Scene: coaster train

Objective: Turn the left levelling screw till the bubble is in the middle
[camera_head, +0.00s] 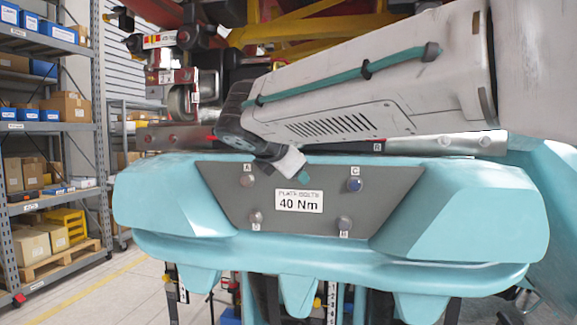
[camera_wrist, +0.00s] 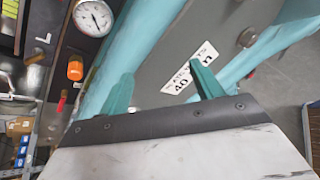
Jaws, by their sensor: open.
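I cannot make out a levelling screw or a bubble in either view. My gripper (camera_head: 302,177) is in front of the upper middle of a grey plate (camera_head: 215,182) on a light-blue car front (camera_head: 160,210). In the wrist view my gripper (camera_wrist: 162,70) shows two teal fingers spread apart, with nothing between them. The plate also shows there (camera_wrist: 160,75), behind the fingers. The plate carries a white label (camera_head: 299,201) reading "PLATE BOLTS 40 Nm". Bolts sit around it, among them an upper left bolt (camera_head: 247,181) and a bluish upper right bolt (camera_head: 354,185).
A round dial gauge (camera_wrist: 94,18) and an orange knob (camera_wrist: 75,68) are at the upper left of the wrist view. Shelving (camera_head: 50,140) with boxes stands at the left. Train machinery (camera_head: 190,85) is behind my arm. Floor at lower left (camera_head: 110,290) is clear.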

